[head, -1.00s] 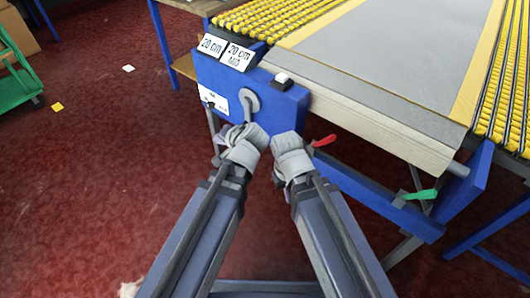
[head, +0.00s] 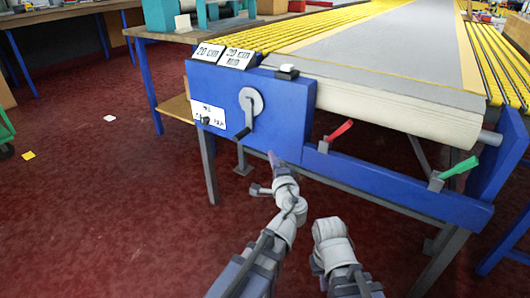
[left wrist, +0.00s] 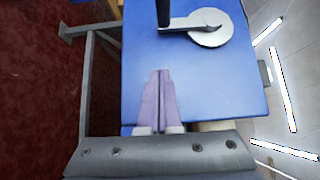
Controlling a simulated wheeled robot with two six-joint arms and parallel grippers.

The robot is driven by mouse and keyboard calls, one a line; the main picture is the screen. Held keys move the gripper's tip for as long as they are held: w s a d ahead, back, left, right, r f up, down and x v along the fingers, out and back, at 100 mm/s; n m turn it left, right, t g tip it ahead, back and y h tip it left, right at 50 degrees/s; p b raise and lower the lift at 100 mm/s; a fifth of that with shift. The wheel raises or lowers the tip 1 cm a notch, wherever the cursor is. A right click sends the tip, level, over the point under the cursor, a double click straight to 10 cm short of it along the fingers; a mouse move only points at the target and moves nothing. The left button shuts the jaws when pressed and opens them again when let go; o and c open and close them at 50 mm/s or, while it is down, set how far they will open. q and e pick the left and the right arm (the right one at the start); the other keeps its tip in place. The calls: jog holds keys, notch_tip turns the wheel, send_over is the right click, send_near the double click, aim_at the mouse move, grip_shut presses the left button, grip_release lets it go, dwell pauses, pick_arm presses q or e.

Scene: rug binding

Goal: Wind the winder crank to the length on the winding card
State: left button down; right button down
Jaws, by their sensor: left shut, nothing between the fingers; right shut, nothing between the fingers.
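The winder crank (head: 250,103) is a grey disc and arm on a blue panel (head: 285,110). Its arm hangs down and its black handle (head: 242,133) points out to the lower left. Two white cards stand on the panel's top: one reads 20 cm (head: 208,53), the other (head: 236,58) has blurred smaller text too. My left gripper (head: 272,157) is shut and empty, below the crank and apart from it. In the left wrist view its fingers (left wrist: 159,78) point at the panel, below the crank disc (left wrist: 208,30) and handle (left wrist: 163,12). My right wrist shows low in the head view; its fingers are hidden.
The roller table (head: 380,60) carries a grey rug with yellow edging. A red lever (head: 339,131) and a green lever (head: 460,168) stick out from the blue rail at right. A white label (head: 208,115) is on the panel. Red floor at left is mostly clear.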

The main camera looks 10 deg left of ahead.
pick_arm(q)
jog(key=shift+d, duration=0.1)
jog(key=x, duration=1)
jog(key=a, duration=0.1)
jog(key=w+a, duration=0.1)
jog(key=shift+a, duration=0.4)
jog(key=shift+w+a, duration=0.2)
jog(key=shift+a, duration=0.3)
jog(key=shift+f, duration=0.1)
jog(key=shift+w+a+f, duration=0.1)
jog(key=shift+w+a, duration=0.1)
jog(key=shift+a, duration=0.3)
jog(key=shift+w+a, duration=0.15)
jog(key=shift+a, duration=0.35)
